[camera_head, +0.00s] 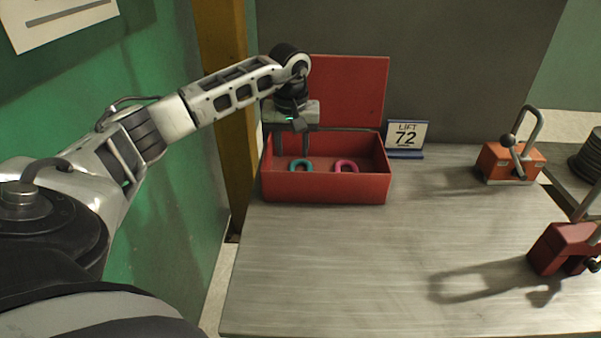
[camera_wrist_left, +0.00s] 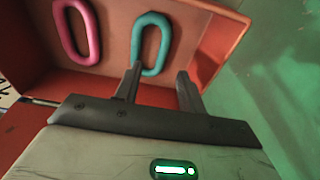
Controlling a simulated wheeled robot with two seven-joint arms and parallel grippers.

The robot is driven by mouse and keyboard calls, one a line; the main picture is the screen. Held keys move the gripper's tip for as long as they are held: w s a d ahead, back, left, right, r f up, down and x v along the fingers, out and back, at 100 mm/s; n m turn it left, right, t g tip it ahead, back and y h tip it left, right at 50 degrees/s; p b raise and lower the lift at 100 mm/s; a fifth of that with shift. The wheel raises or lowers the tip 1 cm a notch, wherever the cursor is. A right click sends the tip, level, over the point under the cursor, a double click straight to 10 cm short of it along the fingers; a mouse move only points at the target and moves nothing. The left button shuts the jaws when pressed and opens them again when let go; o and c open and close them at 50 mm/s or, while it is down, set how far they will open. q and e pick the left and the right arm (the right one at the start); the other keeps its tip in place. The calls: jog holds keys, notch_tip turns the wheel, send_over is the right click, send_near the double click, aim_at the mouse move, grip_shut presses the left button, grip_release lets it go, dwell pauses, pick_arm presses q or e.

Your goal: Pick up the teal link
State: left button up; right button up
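The teal link (camera_head: 300,165) is an oval ring lying in the red box (camera_head: 325,187), left of a pink link (camera_head: 346,166). In the left wrist view the teal link (camera_wrist_left: 151,43) lies just beyond the fingertips, with its near end close to the left finger. My left gripper (camera_head: 291,160) points down over the box. In the wrist view its two fingers (camera_wrist_left: 158,72) are apart with nothing between them. I cannot tell its exact height above the link. My right gripper is not in view.
The box's red lid (camera_head: 350,92) stands open at the back. A sign reading LIFT 72 (camera_head: 407,137) stands right of the box. An orange clamp-like device (camera_head: 511,160) and a dark red one (camera_head: 565,248) are on the right. The table's front middle (camera_head: 350,270) is clear.

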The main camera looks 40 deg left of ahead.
aim_at(291, 165)
pick_arm(q)
jog(key=f, duration=0.3)
jog(key=f+p, duration=0.1)
jog(key=shift+a+f, duration=0.25)
jog(key=shift+f, duration=0.1)
jog(key=shift+w+f, duration=0.1)
jog(key=shift+f, duration=0.45)
grip_shut()
